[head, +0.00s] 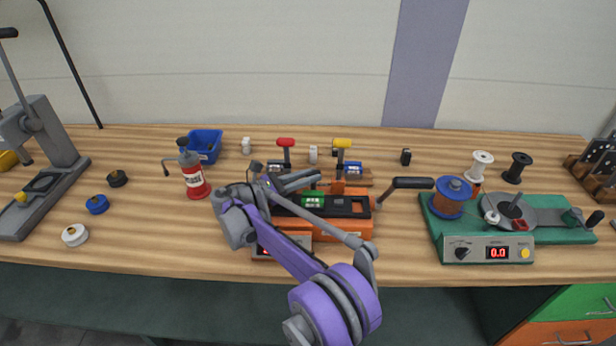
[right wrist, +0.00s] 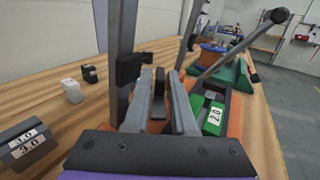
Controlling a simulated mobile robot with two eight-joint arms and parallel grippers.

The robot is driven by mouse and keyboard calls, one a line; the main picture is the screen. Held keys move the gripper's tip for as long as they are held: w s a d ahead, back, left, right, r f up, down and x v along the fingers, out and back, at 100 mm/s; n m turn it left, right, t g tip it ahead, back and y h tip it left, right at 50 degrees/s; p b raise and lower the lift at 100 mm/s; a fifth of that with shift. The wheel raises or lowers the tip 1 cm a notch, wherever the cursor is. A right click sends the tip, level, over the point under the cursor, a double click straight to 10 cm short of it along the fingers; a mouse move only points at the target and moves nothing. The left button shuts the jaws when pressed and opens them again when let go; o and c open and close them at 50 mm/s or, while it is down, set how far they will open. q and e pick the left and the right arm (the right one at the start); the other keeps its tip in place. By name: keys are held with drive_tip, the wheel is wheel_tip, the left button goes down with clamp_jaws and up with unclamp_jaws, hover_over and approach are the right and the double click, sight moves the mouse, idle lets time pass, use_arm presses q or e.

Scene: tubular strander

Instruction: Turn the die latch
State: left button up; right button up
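The orange machine (head: 358,222) stands mid-bench with a green die block marked 2.0 (head: 312,200) in its top. The die block also shows in the right wrist view (right wrist: 214,118), just right of the fingers. My right gripper (head: 308,180) reaches over the machine's back left part, fingers pointing right. In the right wrist view its two fingers (right wrist: 160,85) are apart, with a dark upright rounded piece (right wrist: 158,98) between them, which may be the die latch. I cannot tell whether the fingers touch it. My arm hides the machine's left part. My left gripper is not in view.
Red-handled (head: 286,143) and yellow-handled (head: 342,143) levers stand behind the machine. A black-handled lever (head: 412,183) sticks out at its right.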

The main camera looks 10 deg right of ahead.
drive_tip(key=shift+o, duration=1.3)
drive_tip(key=shift+t, duration=0.3)
